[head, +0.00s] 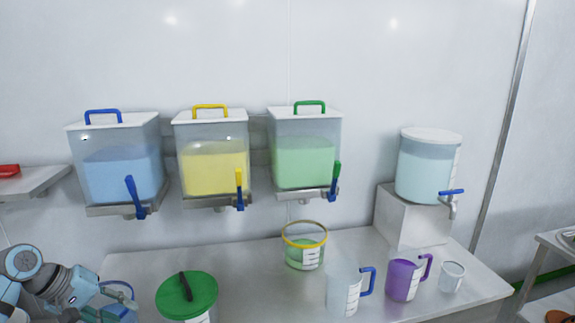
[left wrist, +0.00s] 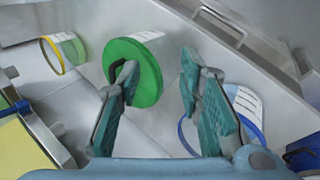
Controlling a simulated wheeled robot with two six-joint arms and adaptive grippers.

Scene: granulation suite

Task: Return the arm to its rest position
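My left arm (head: 45,285) comes in at the lower left corner of the head view, above the left end of the counter. In the left wrist view my left gripper (left wrist: 158,62) has its two teal fingers spread wide apart with nothing between them. Behind the fingers are a round green lid (left wrist: 148,82) with a dark handle and a blue-rimmed container (left wrist: 240,112). The left finger overlaps part of the lid in the picture; contact cannot be told. My right arm and gripper are in neither view.
The counter (head: 245,270) holds the green-lidded container (head: 198,285), a yellow-rimmed tub (head: 304,250), a clear jug (head: 343,290), a purple jug (head: 402,280) and a white cup (head: 452,275). Blue (head: 120,175), yellow (head: 212,168) and green (head: 306,160) dispensers hang above.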

